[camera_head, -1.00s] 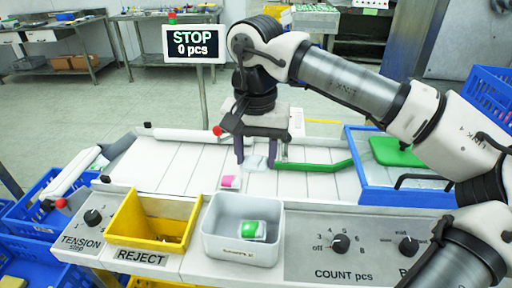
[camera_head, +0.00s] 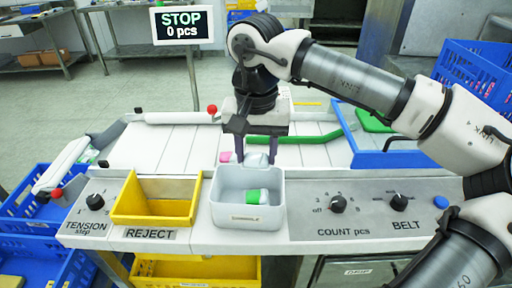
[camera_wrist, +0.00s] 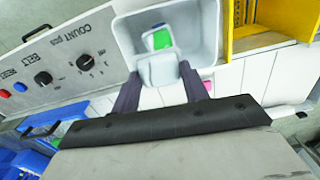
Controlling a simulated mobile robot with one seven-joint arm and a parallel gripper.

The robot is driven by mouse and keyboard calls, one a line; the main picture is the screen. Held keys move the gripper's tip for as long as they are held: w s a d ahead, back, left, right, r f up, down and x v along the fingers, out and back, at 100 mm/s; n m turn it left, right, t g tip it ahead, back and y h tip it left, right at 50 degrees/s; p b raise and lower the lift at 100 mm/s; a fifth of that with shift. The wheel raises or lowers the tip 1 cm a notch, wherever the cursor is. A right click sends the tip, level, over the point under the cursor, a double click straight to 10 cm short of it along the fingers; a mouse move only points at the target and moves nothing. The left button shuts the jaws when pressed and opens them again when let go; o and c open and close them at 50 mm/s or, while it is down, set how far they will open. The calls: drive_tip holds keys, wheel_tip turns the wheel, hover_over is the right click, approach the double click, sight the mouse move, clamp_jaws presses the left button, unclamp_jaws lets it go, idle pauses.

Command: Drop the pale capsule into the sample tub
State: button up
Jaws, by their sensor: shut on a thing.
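The pale capsule (camera_head: 256,160) is held between the two dark fingers of my gripper (camera_head: 256,155), at the back rim of the white tub (camera_head: 225,211). In the wrist view the pale capsule (camera_wrist: 160,72) sits between the fingertips (camera_wrist: 158,71) and overlaps the near part of the tub (camera_wrist: 204,38). The tub's label is too small to read. A green-and-white capsule (camera_head: 256,196) lies inside the tub; it also shows in the wrist view (camera_wrist: 161,40). I cannot tell the height of the held capsule above the rim.
A yellow REJECT bin (camera_head: 155,215) stands left of the tub. A pink-and-white piece (camera_head: 226,157) lies on the white belt (camera_head: 170,148) behind it. A green guide bar (camera_head: 300,139) and a blue tray (camera_head: 395,159) are to the right. The sign (camera_head: 182,25) reads STOP, 0 pcs.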

sight(256, 156)
drive_tip(key=shift+f+b, duration=1.55)
drive_tip(key=shift+f, duration=0.85)
drive_tip(key=o, duration=1)
drive_tip(key=shift+o, duration=0.2)
wheel_tip(256, 156, up, 14)
drive_tip(key=shift+f, duration=0.1)
